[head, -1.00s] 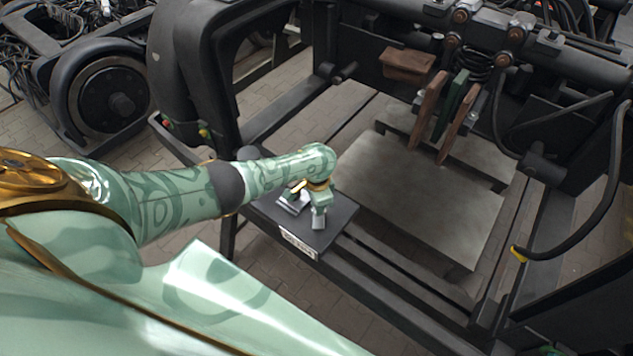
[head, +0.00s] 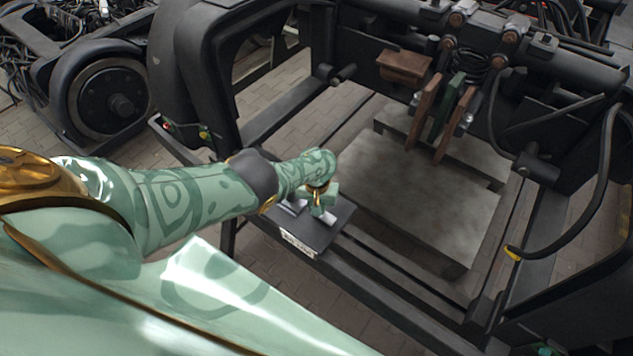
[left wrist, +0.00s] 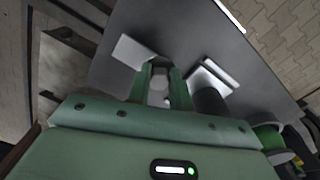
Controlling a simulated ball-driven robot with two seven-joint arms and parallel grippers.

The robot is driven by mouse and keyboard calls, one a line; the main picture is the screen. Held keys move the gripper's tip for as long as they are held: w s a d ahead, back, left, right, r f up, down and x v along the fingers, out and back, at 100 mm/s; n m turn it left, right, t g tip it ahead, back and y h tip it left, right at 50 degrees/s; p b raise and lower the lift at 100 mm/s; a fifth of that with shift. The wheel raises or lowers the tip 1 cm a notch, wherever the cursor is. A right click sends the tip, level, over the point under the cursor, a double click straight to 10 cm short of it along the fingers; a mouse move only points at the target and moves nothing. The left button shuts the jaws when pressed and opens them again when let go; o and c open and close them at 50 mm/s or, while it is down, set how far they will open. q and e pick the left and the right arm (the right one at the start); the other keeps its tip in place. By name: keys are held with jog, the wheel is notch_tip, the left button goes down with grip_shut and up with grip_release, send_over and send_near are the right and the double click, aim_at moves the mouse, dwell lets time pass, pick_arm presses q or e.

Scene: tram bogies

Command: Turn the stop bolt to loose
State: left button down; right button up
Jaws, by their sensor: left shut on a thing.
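My left gripper (head: 318,208) comes in from the left in the head view and points down over a dark plate (head: 338,222) with a white label on its front edge. In the left wrist view its two green fingers (left wrist: 160,90) are shut on a small grey piece, the stop bolt (left wrist: 158,84) as far as I can tell. The fingers hide most of it. In the head view the bolt is hidden by the gripper. Pale metal blocks stand on the plate on either side of the fingers, one (left wrist: 133,52) left and one (left wrist: 213,76) right. My right gripper is not in view.
A dark bogie frame surrounds the plate. A grey slab (head: 410,190) lies behind it to the right, below brown and green upright pads (head: 437,112). A black hose (head: 585,225) hangs at the right. A wheel (head: 110,95) stands at the far left.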

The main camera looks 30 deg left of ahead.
pick_arm(q)
jog(key=shift+d+n, duration=0.1)
jog(key=shift+n, duration=0.9)
jog(key=shift+w+r+n, duration=0.1)
jog(key=shift+n, duration=0.2)
jog(key=c, duration=1.3)
grip_release()
jog(key=shift+o, duration=0.2)
